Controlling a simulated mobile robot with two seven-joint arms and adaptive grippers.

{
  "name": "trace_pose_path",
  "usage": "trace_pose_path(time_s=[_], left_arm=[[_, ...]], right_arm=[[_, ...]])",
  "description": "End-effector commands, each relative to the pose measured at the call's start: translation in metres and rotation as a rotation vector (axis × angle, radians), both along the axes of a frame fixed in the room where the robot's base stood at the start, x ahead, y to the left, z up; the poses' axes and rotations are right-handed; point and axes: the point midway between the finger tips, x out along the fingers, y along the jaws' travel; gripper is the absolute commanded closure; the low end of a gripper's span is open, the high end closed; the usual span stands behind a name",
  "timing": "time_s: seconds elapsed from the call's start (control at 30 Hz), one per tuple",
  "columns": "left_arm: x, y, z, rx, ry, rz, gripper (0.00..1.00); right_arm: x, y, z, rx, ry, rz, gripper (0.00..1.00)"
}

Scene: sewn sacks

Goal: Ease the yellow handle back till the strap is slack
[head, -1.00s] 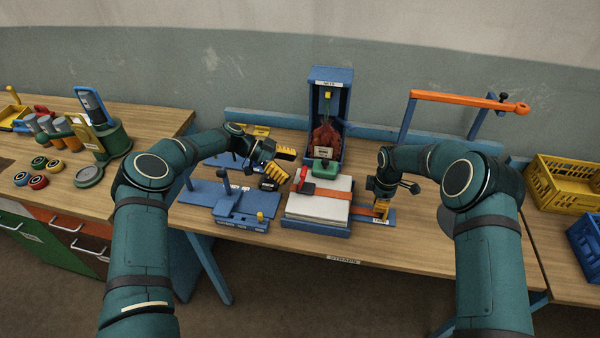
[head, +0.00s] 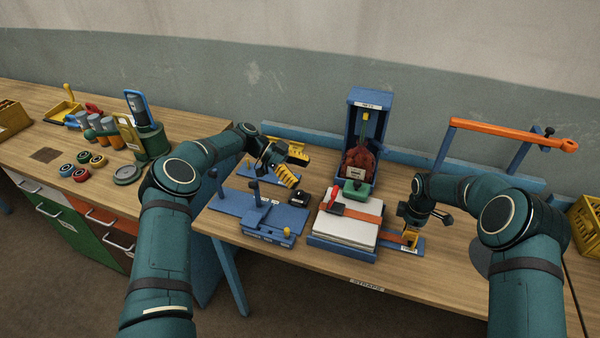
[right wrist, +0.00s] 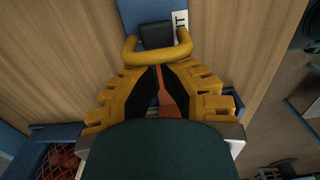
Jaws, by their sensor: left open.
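The yellow handle (right wrist: 157,53) shows in the right wrist view as a curved bar around a black block on a blue plate. My right gripper (right wrist: 161,75) is right at it, its finger pads a little apart with the orange strap visible between them; whether they grip the handle is unclear. In the head view my right gripper (head: 410,238) is low at the right end of the strap (head: 370,217), partly hiding the handle. The strap lies flat over a white stack (head: 345,230); its tension is hard to judge. My left gripper (head: 287,177) is open above the blue fixture.
Behind is a blue box (head: 368,110) with a red net sack (head: 358,161). An orange bar (head: 510,133) on blue posts stands behind my right arm.

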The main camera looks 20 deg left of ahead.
Motion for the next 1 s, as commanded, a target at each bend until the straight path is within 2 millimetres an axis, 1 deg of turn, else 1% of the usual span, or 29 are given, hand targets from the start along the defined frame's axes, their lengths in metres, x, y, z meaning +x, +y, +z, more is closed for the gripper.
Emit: trace_pose_path(time_s=[0.57,1.0], left_arm=[[0.000,0.000,-0.010,0.000,0.001,0.000,0.25],[-0.002,-0.001,-0.023,-0.001,0.009,-0.003,0.25]], right_arm=[[0.000,0.019,-0.001,-0.003,0.001,0.000,1.00],[0.001,0.035,-0.001,-0.002,-0.001,-0.001,1.00]])
